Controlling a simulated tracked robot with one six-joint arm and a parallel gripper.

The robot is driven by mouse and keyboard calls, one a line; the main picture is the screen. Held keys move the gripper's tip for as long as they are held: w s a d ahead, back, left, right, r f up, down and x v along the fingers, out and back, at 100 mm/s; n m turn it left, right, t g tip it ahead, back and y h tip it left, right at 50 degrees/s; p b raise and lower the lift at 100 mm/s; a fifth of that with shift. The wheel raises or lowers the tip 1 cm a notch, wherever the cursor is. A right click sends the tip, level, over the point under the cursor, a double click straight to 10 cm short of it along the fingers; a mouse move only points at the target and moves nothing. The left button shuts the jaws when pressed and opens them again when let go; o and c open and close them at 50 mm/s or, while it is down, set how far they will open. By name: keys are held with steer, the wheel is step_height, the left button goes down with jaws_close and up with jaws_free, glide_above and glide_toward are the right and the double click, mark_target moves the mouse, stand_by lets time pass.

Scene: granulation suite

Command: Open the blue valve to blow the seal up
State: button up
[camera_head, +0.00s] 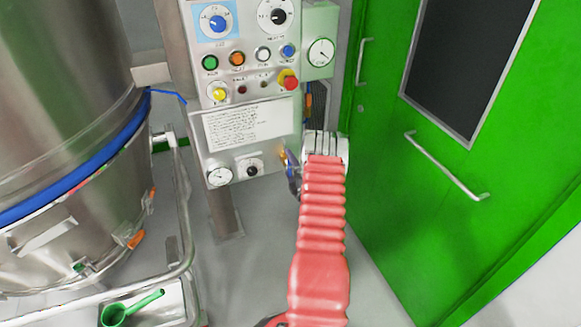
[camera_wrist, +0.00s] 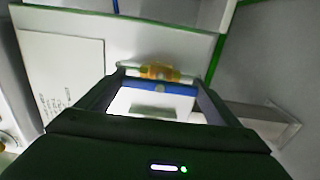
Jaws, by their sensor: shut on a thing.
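The blue valve lever (camera_wrist: 165,88) lies crosswise between my fingers in the wrist view, in front of its yellow-brass body (camera_wrist: 160,72). My gripper (camera_wrist: 158,84) is shut on the lever. In the head view the valve (camera_head: 293,172) is a small blue and brass patch at the lower right edge of the control panel. My gripper (camera_head: 299,172) is there too, mostly hidden by my red-sleeved arm. The lever's full angle is hard to tell. The seal is a blue band (camera_head: 85,165) around the steel vessel (camera_head: 60,80) at left.
The control panel (camera_head: 245,95) carries knobs, buttons, a label and gauges. A green door (camera_head: 395,150) with handles stands close right of my arm. A green scoop (camera_head: 130,308) lies on a steel tray at lower left. Grey floor shows between.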

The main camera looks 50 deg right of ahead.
steer(key=shift+a+f, duration=0.1)
steer(key=shift+f, duration=0.05)
steer(key=o, duration=0.9)
steer(key=v, duration=1.3)
steer(key=shift+s+a, duration=0.15)
steer(key=shift+s, duration=0.15)
steer(key=shift+f, duration=0.1)
